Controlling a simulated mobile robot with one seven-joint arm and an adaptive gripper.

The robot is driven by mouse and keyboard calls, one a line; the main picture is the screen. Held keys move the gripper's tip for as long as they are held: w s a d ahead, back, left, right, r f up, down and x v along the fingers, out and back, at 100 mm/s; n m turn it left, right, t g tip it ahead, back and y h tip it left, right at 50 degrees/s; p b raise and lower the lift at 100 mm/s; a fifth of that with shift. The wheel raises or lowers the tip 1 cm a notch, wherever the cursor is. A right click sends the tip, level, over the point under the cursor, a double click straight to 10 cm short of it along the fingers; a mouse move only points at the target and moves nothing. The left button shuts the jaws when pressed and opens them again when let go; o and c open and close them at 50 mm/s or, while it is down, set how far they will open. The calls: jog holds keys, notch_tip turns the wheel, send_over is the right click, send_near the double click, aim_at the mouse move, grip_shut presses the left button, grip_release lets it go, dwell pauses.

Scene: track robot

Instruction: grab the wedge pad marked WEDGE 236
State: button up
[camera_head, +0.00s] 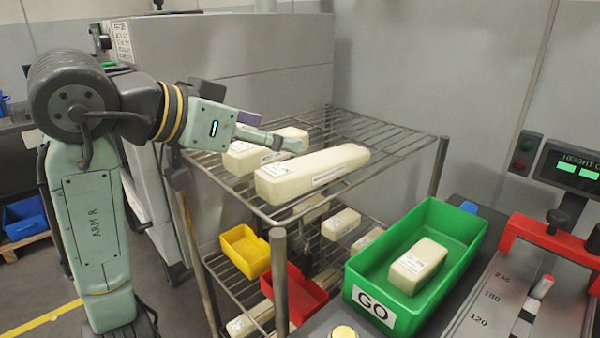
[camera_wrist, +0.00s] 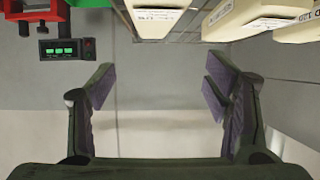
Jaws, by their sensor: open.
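Cream wedge pads lie on the top wire shelf (camera_head: 395,143). A long pad (camera_head: 325,168) is at the front, with labels on its top and side. Another labelled pad (camera_head: 245,158) lies behind it, partly hidden by my gripper (camera_head: 272,132). No label is sharp enough to read as WEDGE 236, so I cannot tell which pad it is. My gripper reaches over the rear pad, open. In the wrist view its fingers (camera_wrist: 160,90) are apart with nothing between them, and labelled pads (camera_wrist: 262,20) show along the top edge.
A green tray (camera_head: 462,222) marked GO holds another labelled cream pad (camera_head: 418,266). Yellow (camera_head: 246,250) and red (camera_head: 298,296) bins and smaller pads sit on the lower shelf. Shelf posts (camera_head: 280,280) stand in front. A red-framed gauge (camera_head: 550,238) with a display is at right.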

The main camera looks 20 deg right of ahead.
aim_at(316, 157)
jog(key=shift+g+y, duration=0.3)
jog(key=shift+g, duration=0.1)
jog(key=x, duration=0.3)
jog(key=s+x, duration=0.1)
jog(key=x, duration=0.1)
jog(key=shift+d+f+p, duration=0.2)
jog(key=shift+f+p, duration=0.1)
jog(key=shift+f, duration=0.2)
jog(key=x, duration=0.2)
jog(key=p+x, duration=0.1)
jog(key=x, duration=0.2)
jog(key=shift+w+d+f, duration=0.2)
jog(key=shift+w, duration=0.2)
jog(key=c, duration=1.3)
jog(key=shift+r, duration=0.2)
